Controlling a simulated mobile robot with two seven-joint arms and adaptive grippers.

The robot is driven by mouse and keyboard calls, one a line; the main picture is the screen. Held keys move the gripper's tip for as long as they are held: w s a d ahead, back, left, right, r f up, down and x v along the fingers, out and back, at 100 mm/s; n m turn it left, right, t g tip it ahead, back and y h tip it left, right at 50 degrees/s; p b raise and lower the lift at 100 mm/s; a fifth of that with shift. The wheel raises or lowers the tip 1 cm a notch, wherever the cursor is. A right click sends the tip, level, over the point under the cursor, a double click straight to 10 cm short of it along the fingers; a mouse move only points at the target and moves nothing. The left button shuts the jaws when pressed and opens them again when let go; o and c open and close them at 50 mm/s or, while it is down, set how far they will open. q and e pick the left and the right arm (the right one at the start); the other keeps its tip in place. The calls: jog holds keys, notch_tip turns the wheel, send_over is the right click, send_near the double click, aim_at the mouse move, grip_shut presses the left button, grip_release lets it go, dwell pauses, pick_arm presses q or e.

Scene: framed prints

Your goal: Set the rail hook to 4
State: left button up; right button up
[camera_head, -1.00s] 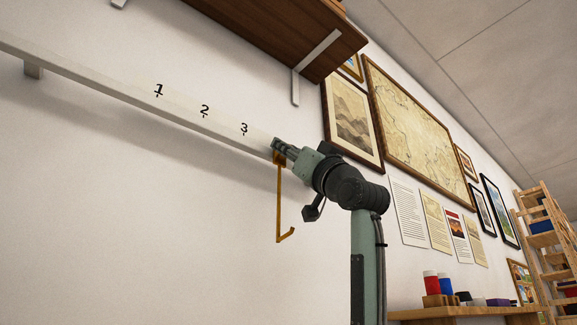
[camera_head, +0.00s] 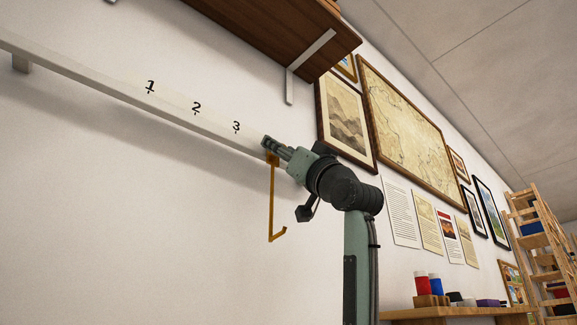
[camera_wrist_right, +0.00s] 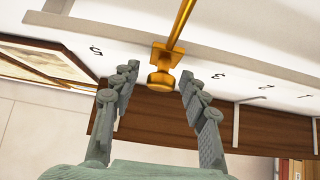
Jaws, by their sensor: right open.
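The white rail (camera_head: 110,92) runs along the wall and carries the printed numbers 1 (camera_head: 151,87), 2 (camera_head: 196,107) and 3 (camera_head: 237,127). The brass rail hook (camera_head: 271,205) hangs from it just past 3. In the right wrist view the hook's square plate and round knob (camera_wrist_right: 160,81) sit between 5 (camera_wrist_right: 96,51) and 3 (camera_wrist_right: 218,76); the 4 is hidden. My right gripper (camera_head: 268,146) is at the top of the hook. In the wrist view its open fingers (camera_wrist_right: 159,75) stand on either side of the knob, with small gaps. My left gripper is out of view.
A dark wooden shelf (camera_head: 255,32) with a white bracket (camera_head: 308,65) is above the rail. Framed prints and a large map (camera_head: 408,120) hang to the right. The wall below the rail is clear.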

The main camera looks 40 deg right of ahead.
jog(key=v, duration=1.2)
